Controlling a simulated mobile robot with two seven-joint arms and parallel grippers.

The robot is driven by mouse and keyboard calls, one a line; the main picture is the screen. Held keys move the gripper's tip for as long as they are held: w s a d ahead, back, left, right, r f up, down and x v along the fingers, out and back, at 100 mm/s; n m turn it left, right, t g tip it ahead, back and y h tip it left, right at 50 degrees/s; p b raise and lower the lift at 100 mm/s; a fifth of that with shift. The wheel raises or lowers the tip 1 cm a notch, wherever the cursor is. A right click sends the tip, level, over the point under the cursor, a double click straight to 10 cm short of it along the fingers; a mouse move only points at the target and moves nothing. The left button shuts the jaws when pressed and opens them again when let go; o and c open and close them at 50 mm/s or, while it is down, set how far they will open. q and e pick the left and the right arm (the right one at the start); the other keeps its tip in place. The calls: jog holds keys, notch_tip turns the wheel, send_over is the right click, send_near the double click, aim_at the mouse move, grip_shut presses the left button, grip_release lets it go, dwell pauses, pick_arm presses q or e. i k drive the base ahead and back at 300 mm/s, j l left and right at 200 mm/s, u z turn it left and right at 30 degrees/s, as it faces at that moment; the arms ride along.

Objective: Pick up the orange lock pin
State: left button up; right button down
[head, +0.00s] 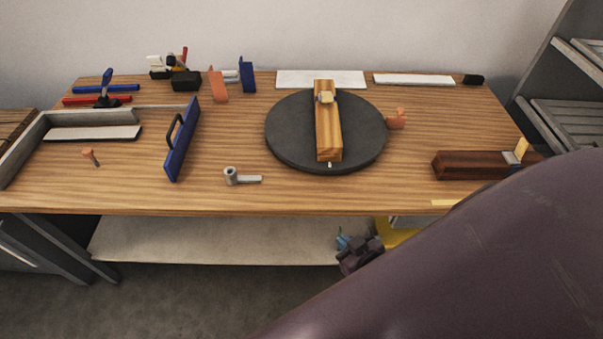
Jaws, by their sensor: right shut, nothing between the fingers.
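The orange lock pin (88,153) appears to be the small pin with an orange head and thin shank on the left of the wooden table, just below the pale strip in the grey frame. It stands apart from both grippers. My right gripper (345,241) seems to be the small dark shape with blue tips below the table's front edge, partly hidden by my large purple arm. It is shut and empty, far right of the pin. My left gripper is not in view.
A blue panel with a handle (183,140) stands right of the pin. A grey socket piece (231,176) lies near the front edge. A dark turntable (285,145) carries a wooden block (328,145). An orange knob-like piece (396,120) is beside it. A dark brown block (465,165) lies right.

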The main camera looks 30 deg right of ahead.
aim_at(88, 152)
jog(key=k+l, duration=0.15)
jog(key=l, duration=0.2)
jog(key=k+l, duration=0.15)
jog(key=l, duration=0.2)
jog(key=k+l, duration=0.15)
jog(key=l, duration=0.25)
jog(key=k+l, duration=0.1)
jog(key=l, duration=0.25)
jog(key=k+l, duration=0.15)
jog(key=l, duration=0.2)
jog(key=i+j, duration=0.15)
jog(key=j, duration=0.25)
jog(key=i+j+z, duration=0.1)
jog(key=j, duration=0.3)
jog(key=i+j, duration=0.2)
jog(key=j, duration=0.2)
jog(key=i+j, duration=0.15)
jog(key=j, duration=0.25)
jog(key=i+j+z, duration=0.1)
jog(key=j, duration=0.3)
jog(key=i+j, duration=0.15)
jog(key=j, duration=0.3)
jog(key=i+j+z, duration=0.1)
jog(key=j, duration=0.3)
jog(key=i+j, duration=0.15)
jog(key=j, duration=0.3)
